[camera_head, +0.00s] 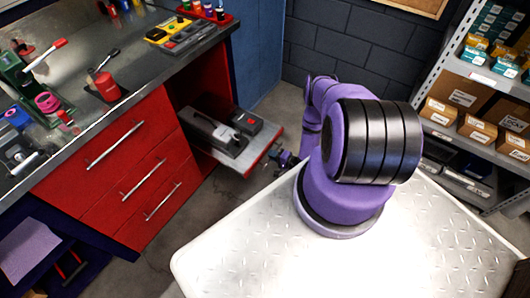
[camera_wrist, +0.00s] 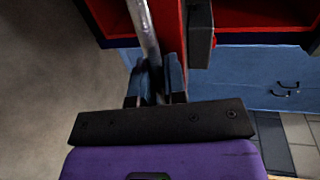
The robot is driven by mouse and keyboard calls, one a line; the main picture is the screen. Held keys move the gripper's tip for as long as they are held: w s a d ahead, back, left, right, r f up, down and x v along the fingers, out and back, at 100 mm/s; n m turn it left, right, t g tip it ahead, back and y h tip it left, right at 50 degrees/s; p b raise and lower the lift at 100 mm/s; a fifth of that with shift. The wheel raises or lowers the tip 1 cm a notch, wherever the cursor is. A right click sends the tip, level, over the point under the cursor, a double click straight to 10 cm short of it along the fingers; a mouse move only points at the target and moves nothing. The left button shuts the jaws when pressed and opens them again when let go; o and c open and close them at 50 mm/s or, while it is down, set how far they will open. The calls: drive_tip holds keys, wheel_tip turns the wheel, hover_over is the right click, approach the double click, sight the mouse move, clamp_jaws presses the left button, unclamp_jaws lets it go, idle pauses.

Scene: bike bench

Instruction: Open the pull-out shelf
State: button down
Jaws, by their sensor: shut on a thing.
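The pull-out shelf (camera_head: 222,158) sticks out of the open bay at the right end of the red bench in the head view. A black-and-grey machine (camera_head: 212,133) and a small dark box (camera_head: 246,122) sit on it. My gripper (camera_head: 284,160) is at the shelf's outer front edge, partly hidden behind my own arm. In the wrist view my gripper (camera_wrist: 157,80) has its two dark fingers closed on a silver bar handle (camera_wrist: 147,35) in front of red panelling. The fingertips' exact contact is hard to see.
Red drawers (camera_head: 112,150) with silver handles stand left of the shelf, under a metal worktop (camera_head: 135,75) holding tools. A blue cabinet (camera_head: 262,55) stands behind. Storage racks (camera_head: 452,65) with boxes are at the right. Grey floor shows below the shelf.

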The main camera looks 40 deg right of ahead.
drive_tip(key=shift+s+d, duration=0.2)
drive_tip(key=shift+s, duration=0.4)
drive_tip(key=c, duration=1.2)
unclamp_jaws()
drive_tip(key=v, duration=1)
drive_tip(key=shift+s+d, duration=0.15)
drive_tip(key=shift+s, duration=0.2)
